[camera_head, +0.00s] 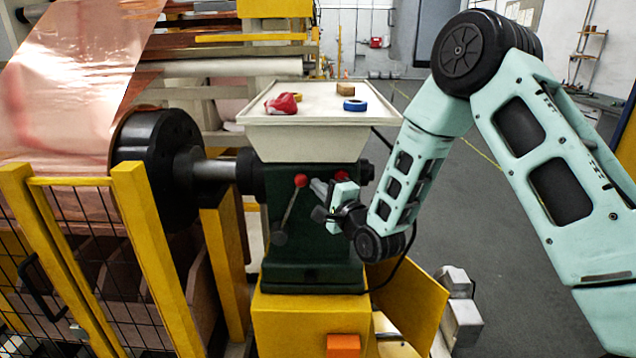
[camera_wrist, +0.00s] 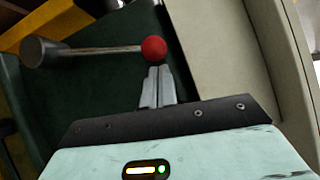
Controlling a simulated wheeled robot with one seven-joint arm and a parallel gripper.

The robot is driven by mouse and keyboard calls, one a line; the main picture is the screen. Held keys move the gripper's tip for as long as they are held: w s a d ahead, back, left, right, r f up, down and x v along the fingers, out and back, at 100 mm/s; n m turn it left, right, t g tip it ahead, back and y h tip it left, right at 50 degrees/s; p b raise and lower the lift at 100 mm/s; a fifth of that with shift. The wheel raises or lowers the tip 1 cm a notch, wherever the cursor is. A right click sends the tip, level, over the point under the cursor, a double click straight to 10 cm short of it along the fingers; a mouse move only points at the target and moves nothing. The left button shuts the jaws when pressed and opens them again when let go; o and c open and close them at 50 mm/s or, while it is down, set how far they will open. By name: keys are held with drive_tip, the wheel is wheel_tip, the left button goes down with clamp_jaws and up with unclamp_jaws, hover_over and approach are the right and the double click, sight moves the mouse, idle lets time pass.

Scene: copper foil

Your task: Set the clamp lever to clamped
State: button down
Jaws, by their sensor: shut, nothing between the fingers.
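The clamp lever (camera_head: 291,208) is a thin metal rod with a red ball knob (camera_head: 301,180) at its upper end and a grey hub (camera_head: 280,238) at its lower end. It is mounted on the front of the dark green machine housing (camera_head: 320,255), tilted up and slightly right. My gripper (camera_head: 316,186) is just right of the knob. In the wrist view, the fingers of my gripper (camera_wrist: 158,72) are together and empty, with tips close to the red knob (camera_wrist: 154,48); I cannot tell whether they touch. The rod runs left to the hub (camera_wrist: 40,51).
A cream tray (camera_head: 300,115) above the housing holds a red cloth (camera_head: 283,104), a blue ring (camera_head: 355,105) and a brown block (camera_head: 345,89). A yellow mesh guard (camera_head: 150,255) and black roll end (camera_head: 160,165) stand left. Open floor lies right.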

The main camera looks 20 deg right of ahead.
drive_tip(key=shift+w+a, duration=0.1)
drive_tip(key=shift+a, duration=0.1)
drive_tip(key=w+a+r+n+g, duration=0.1)
drive_tip(key=w+a+r+n, duration=0.1)
drive_tip(key=a, duration=0.4)
drive_tip(key=shift+a+r+n, duration=0.25)
drive_tip(key=shift+r+n, duration=0.05)
drive_tip(key=shift+r, duration=0.15)
